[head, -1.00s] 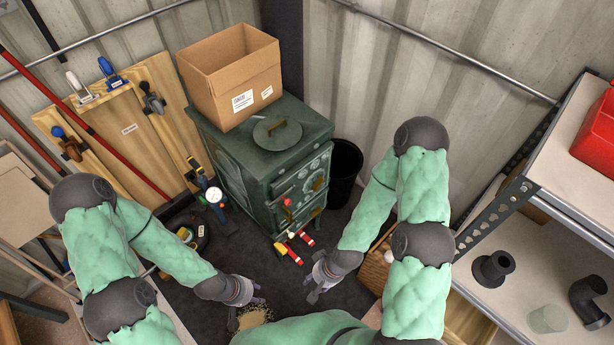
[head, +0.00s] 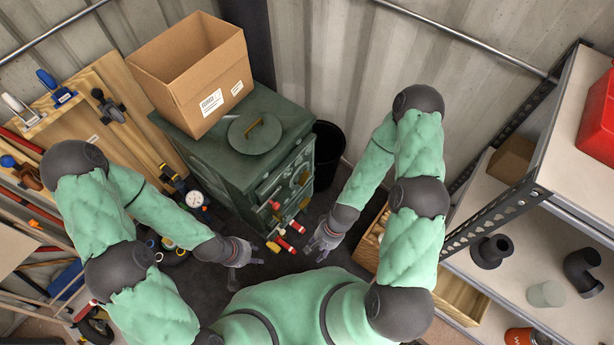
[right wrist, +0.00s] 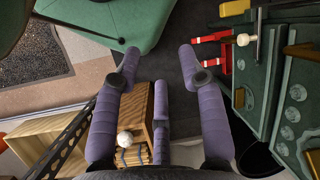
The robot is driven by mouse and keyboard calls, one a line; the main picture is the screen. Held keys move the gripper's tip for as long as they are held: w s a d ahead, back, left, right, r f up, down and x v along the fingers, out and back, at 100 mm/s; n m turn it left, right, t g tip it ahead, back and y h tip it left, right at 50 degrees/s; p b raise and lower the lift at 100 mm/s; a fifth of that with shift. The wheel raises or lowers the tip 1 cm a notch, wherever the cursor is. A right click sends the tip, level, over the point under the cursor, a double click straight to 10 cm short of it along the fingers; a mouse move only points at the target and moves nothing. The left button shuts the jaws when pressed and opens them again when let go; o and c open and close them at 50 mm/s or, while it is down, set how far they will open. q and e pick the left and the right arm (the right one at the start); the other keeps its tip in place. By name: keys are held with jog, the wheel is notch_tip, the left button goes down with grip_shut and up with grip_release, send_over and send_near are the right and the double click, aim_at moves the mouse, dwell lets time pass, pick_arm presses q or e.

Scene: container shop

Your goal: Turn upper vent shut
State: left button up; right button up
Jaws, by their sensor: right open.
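The dark green stove (head: 230,165) stands against the back wall, its front turned to the lower right. Its front is seen steeply from above, so I cannot single out the upper vent in the head view. The right wrist view shows the stove front (right wrist: 280,75) at the right edge, with round discs and a brass-coloured bar (right wrist: 302,50). Red-handled parts (head: 284,243) stick out low at the front. My right gripper (head: 314,245) is open and empty, right of these parts and apart from the stove. My left gripper (head: 245,262) is below the stove; its fingers are too small to judge.
An open cardboard box (head: 190,75) and a round lid (head: 255,132) sit on the stove top. A black bin (head: 328,150) stands right of the stove. A shelf rack (head: 510,210) fills the right side. Clamps and boards (head: 90,110) crowd the left. Dark floor lies between my grippers.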

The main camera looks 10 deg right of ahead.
jog(key=m+g, duration=0.1)
jog(key=m, duration=0.2)
jog(key=m+t+y+p, duration=0.8)
jog(key=m+t, duration=0.9)
jog(key=m, duration=1.1)
send_near(303, 178)
jog(key=w+a+h, duration=0.1)
jog(key=w+a, duration=0.4)
jog(key=w, duration=0.1)
jog(key=shift+a+r+p, duration=0.2)
jog(key=shift+p, duration=0.15)
grip_shut()
